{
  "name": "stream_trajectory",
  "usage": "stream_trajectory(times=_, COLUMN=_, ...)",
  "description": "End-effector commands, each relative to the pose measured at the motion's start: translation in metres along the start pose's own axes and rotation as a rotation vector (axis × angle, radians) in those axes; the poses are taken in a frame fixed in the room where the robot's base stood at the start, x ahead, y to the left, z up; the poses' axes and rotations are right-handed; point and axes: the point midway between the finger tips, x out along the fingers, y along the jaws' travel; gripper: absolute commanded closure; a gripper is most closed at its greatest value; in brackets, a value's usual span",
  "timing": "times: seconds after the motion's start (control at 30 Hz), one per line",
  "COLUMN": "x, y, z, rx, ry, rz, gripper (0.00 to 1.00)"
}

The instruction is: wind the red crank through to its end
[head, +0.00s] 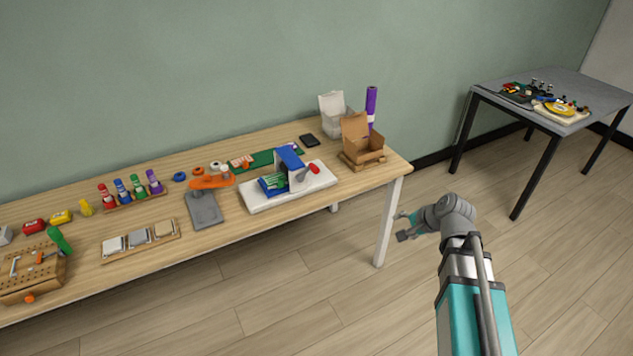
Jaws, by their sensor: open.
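The red crank knob (314,168) sits on the right side of a blue device (289,158), on a grey arm. The device stands on a white base plate (256,204) near the right end of the wooden table. A blue tray with green pieces (272,183) is at the device's front left. My gripper (402,226) is open and empty, beyond the table's right end and over the floor. It is well apart from the crank, to its lower right. The crank's far side is hidden.
A cardboard box (361,142), a purple bottle (371,104) and a white bin (334,112) stand right of the device. A grey phone stand with an orange arm (207,192) is to its left. A grey side table (556,108) stands far right. The floor around my gripper is clear.

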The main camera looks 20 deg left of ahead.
Motion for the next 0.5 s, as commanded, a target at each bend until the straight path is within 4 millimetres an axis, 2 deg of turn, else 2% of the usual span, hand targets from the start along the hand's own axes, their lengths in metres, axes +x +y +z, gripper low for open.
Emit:
stream_trajectory(times=0.03, x=0.024, y=-0.008, z=0.000, rx=0.057, ry=-0.007, rz=-0.057, gripper=0.29)
stream_trajectory(times=0.1, x=0.042, y=-0.025, z=0.002, rx=0.155, ry=-0.022, rz=-0.140, gripper=0.29)
stream_trajectory(times=0.5, x=0.123, y=-0.113, z=0.015, rx=0.779, ry=-0.226, rz=-0.548, gripper=0.29)
